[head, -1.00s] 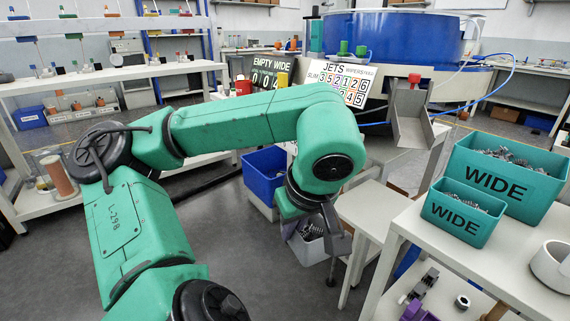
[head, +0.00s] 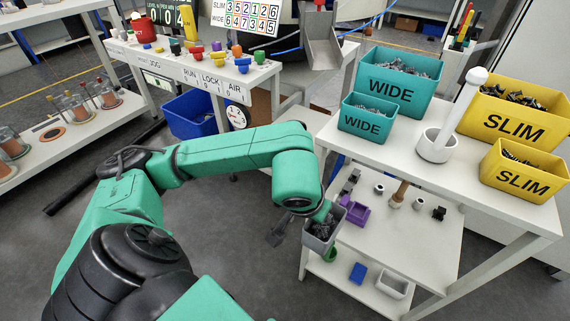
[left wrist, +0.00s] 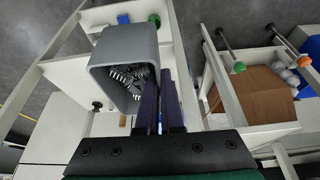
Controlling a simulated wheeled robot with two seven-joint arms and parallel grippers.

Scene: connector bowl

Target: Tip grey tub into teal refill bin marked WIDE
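The grey tub (head: 310,241) holds small metal parts and hangs beside the left edge of the white table. It also shows in the left wrist view (left wrist: 104,72), its open top partly facing the camera. My left gripper (head: 328,208) is shut on the tub's wall; its two dark fingers (left wrist: 161,98) pinch it in the left wrist view. A large teal bin marked WIDE (head: 392,88) and a smaller teal bin marked WIDE (head: 362,124) stand on the tabletop, up and right of the tub. Both hold metal parts. My right gripper is out of view.
Yellow SLIM bins, large (head: 512,125) and small (head: 522,181), stand right of a white holder (head: 436,147) with an upright rod. The table's left edge (head: 322,140) lies near my gripper. A lower shelf (head: 400,245) carries small parts. A grey chute (head: 321,40) stands behind.

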